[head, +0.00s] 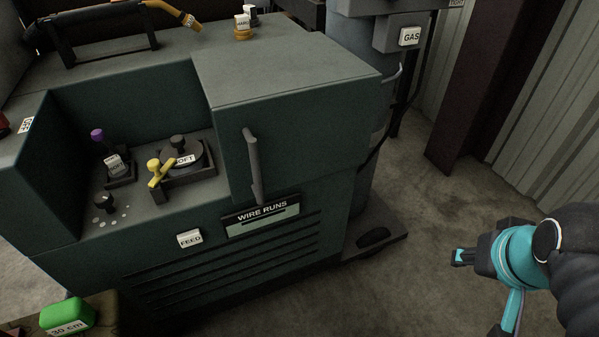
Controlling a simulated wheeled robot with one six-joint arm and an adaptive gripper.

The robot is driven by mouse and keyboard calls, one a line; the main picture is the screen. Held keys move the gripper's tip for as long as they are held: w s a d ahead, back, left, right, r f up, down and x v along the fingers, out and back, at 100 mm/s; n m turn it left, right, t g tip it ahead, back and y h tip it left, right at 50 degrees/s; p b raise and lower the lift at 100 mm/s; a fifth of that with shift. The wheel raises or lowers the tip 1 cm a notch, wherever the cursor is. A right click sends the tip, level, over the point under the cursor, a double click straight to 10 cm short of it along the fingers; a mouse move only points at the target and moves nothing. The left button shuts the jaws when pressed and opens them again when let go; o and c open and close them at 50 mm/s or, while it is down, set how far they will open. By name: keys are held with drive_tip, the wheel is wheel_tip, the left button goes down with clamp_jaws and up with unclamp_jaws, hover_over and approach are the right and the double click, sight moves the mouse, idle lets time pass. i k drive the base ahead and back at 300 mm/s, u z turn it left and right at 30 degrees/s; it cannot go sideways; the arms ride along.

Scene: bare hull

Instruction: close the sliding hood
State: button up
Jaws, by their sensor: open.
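The sliding hood (295,76) is a dark green box cover on the right part of the welding machine (100,266). It has an upright grey bar handle (253,165) on its front. The hood stands open to the right, so the bay (142,205) left of it is exposed. In the bay are a yellow lever (158,174), a dark round spool part and a purple-topped knob (97,136). My gripper (482,293) is at the lower right, open and empty, over the floor and well apart from the handle.
A gas cylinder and post with a GAS label (410,36) stand behind the machine's right side. A dark beam (480,85) and corrugated wall are at right. A green block (67,314) sits at lower left. Floor (415,220) between my gripper and the machine is clear.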

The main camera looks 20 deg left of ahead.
sight(290, 110)
drive_tip(key=k, duration=0.3)
drive_tip(key=u, duration=1)
drive_tip(key=i, duration=0.95)
drive_tip(key=k, duration=0.95)
drive_tip(key=z, duration=1.95)
drive_tip(key=i, duration=0.8)
drive_tip(key=u, duration=1.85)
